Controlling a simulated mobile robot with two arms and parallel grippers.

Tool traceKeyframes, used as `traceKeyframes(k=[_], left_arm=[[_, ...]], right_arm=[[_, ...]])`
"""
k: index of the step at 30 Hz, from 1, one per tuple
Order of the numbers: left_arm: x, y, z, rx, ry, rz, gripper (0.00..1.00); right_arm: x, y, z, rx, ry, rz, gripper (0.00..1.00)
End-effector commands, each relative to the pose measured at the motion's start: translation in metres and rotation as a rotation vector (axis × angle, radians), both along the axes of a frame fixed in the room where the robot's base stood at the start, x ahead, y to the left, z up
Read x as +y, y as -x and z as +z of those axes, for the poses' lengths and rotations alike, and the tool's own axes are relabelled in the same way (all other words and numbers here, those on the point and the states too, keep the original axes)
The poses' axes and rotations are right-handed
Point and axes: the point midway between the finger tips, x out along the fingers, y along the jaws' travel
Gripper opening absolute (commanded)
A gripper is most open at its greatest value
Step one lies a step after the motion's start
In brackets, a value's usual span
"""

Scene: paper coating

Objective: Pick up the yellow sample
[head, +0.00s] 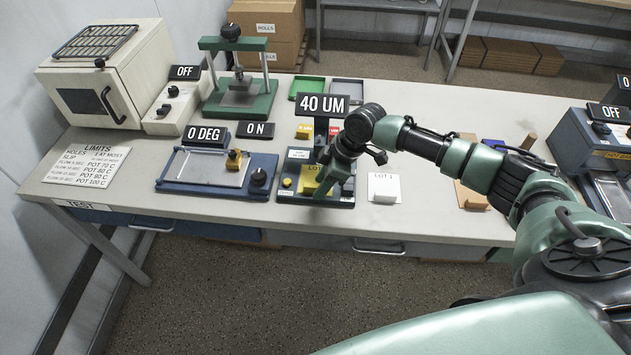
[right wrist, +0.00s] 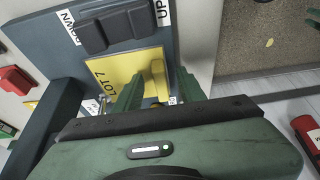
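The yellow sample (head: 309,179) is a flat yellow square marked LOT 7, lying on the dark blue gauge (head: 290,196) under the 40 UM sign. It also shows in the right wrist view (right wrist: 104,86), with a raised yellow tab (right wrist: 158,76) at its right side. My right gripper (head: 325,186) is over the right part of the sample, pointing down. In the right wrist view its two green fingers (right wrist: 160,84) stand apart, one on each side of the tab, with gaps visible. The lower part of the sample is hidden by the gripper.
The 0 DEG plate device (head: 172,183) stands left of the gauge. Behind are small red and yellow blocks (head: 304,130), a green tray (head: 306,87) and a green press (head: 225,106).

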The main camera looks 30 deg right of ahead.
Motion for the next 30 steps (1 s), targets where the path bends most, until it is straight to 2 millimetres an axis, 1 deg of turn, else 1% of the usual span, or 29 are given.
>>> traceKeyframes(k=[3,4,5,6,8,20,23,25,29,30], left_arm=[[0.0,0.0,0.0,0.0,0.0,0.0,0.36],[0.0,0.0,0.0,0.0,0.0,0.0,0.36],[0.0,0.0,0.0,0.0,0.0,0.0,0.36],[0.0,0.0,0.0,0.0,0.0,0.0,0.36],[0.0,0.0,0.0,0.0,0.0,0.0,0.36],[0.0,0.0,-0.002,0.0,0.0,0.0,0.36],[0.0,0.0,-0.006,0.0,0.0,0.0,0.36],[0.0,0.0,-0.011,0.0,0.0,0.0,0.36],[0.0,0.0,-0.015,0.0,0.0,0.0,0.36],[0.0,0.0,-0.017,0.0,0.0,0.0,0.36]], right_arm=[[0.0,0.0,0.0,0.0,0.0,0.0,0.4],[0.0,0.0,0.0,0.0,0.0,0.0,0.34],[0.0,0.0,0.0,0.0,0.0,0.0,0.26],[0.0,0.0,0.0,0.0,0.0,-0.001,0.15],[0.0,0.0,0.0,0.0,0.0,-0.001,0.0],[0.0,0.0,0.002,-0.001,-0.001,-0.001,0.0],[-0.001,0.0,0.007,-0.001,-0.001,-0.001,0.0],[-0.001,-0.001,0.014,-0.004,-0.001,-0.001,0.0],[0.01,0.018,0.013,0.001,0.0,0.004,0.0],[0.014,0.025,0.012,0.002,0.0,0.005,0.0]])
